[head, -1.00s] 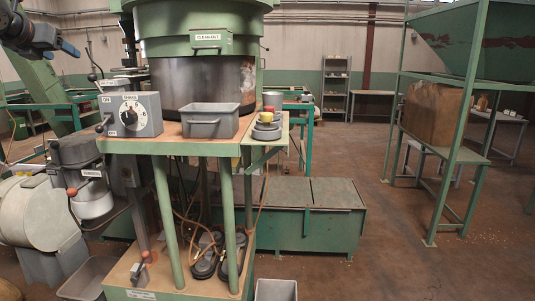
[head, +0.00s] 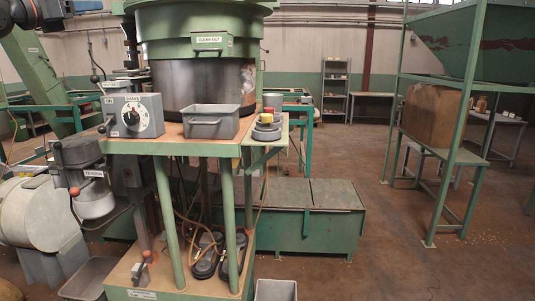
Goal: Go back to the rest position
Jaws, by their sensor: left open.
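My right gripper is not in view.
A grey control box (head: 135,118) with a dial, a grey bin (head: 211,128) and small cups (head: 267,121) stand on the green-framed stand. A green chest (head: 310,222) sits behind it. A green rack (head: 455,150) stands right. Floor between chest and rack is clear.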

